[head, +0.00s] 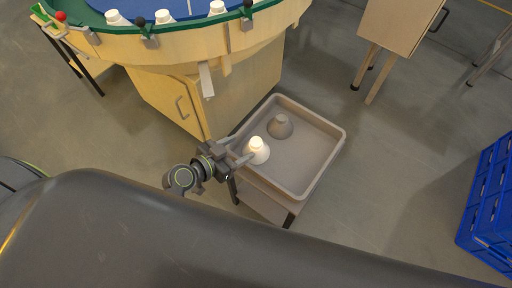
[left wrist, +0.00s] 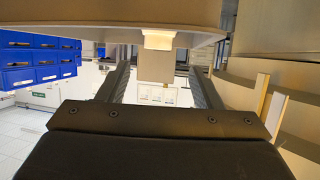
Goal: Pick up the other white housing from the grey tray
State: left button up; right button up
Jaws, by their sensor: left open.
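A white housing (head: 257,150) with a narrow neck and flared base stands upright in the grey tray (head: 322,165), near its left side. My left gripper (head: 242,151) is open and empty at the tray's left edge. Its fingers point right, towards the white housing, which shows just past the fingertips. I cannot tell the height gap between them. In the left wrist view the open fingers (left wrist: 160,88) hold nothing, and I cannot make out the white housing there. My right gripper is not in view.
A grey housing-shaped piece (head: 281,126) stands in the tray behind the white one. A round wooden table (head: 180,43) with several white housings is at the back left, above a cabinet (head: 235,95). A blue crate (head: 488,205) is at the right. The tray's right part is clear.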

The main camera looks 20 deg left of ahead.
aim_at(260, 140)
pick_arm(q)
jog(key=x, duration=0.4)
jog(key=shift+w, duration=0.1)
jog(key=shift+s+f+x, duration=0.1)
jog(key=shift+f+x, duration=0.05)
jog(key=shift+x, duration=0.8)
jog(key=shift+s+f+x, duration=0.1)
jog(key=shift+f+x, duration=0.05)
jog(key=shift+x, duration=0.8)
jog(key=shift+s+f+x, duration=0.1)
jog(key=shift+f+x, duration=0.1)
jog(key=shift+x, duration=0.8)
jog(key=shift+d, duration=0.1)
jog(key=c, duration=1.1)
